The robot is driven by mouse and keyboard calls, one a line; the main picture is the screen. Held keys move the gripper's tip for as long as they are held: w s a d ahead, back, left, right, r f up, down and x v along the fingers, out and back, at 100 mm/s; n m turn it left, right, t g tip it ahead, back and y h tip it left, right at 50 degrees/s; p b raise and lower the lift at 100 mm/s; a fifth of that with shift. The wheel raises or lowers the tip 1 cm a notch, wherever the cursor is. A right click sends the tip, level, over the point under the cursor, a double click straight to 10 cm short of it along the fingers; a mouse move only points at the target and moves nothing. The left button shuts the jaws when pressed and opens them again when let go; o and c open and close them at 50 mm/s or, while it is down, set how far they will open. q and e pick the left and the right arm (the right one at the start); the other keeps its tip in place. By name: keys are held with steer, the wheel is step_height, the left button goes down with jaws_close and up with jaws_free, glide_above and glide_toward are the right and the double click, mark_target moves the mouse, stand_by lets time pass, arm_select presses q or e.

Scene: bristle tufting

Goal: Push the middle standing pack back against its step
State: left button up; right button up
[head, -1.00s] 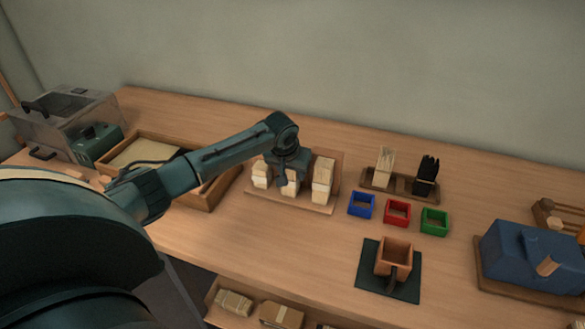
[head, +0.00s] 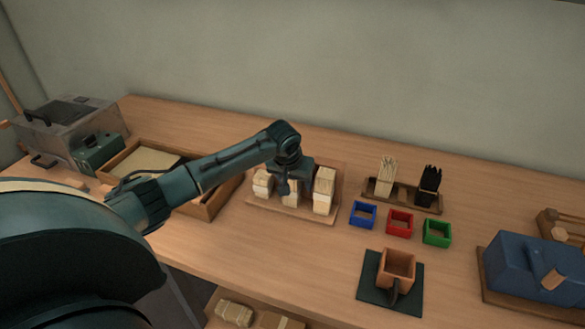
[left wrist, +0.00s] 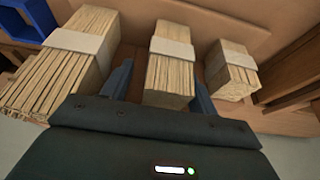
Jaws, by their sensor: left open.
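Three pale bristle packs with white bands stand in a row on a wooden rack (head: 262,208). The middle pack (head: 292,197) is partly hidden by my left gripper (head: 285,186) in the head view. In the left wrist view, the middle pack (left wrist: 171,62) stands between the two open fingers of my left gripper (left wrist: 162,90). The fingers are apart, one on each side of it, with small gaps. The taller right pack (head: 324,190) and the shorter left pack (head: 263,184) stand on either side. I cannot tell whether the middle pack touches its step. My right gripper is out of view.
Blue (head: 363,214), red (head: 400,222) and green (head: 437,232) boxes sit right of the rack. A holder (head: 405,199) with pale and black bristles stands behind them. A wooden tray (head: 205,210) lies to the left, under my arm.

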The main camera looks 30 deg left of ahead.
arm_select(q)
steer(key=v, duration=1.3)
steer(key=shift+d, duration=0.2)
steer(key=shift+f, duration=0.15)
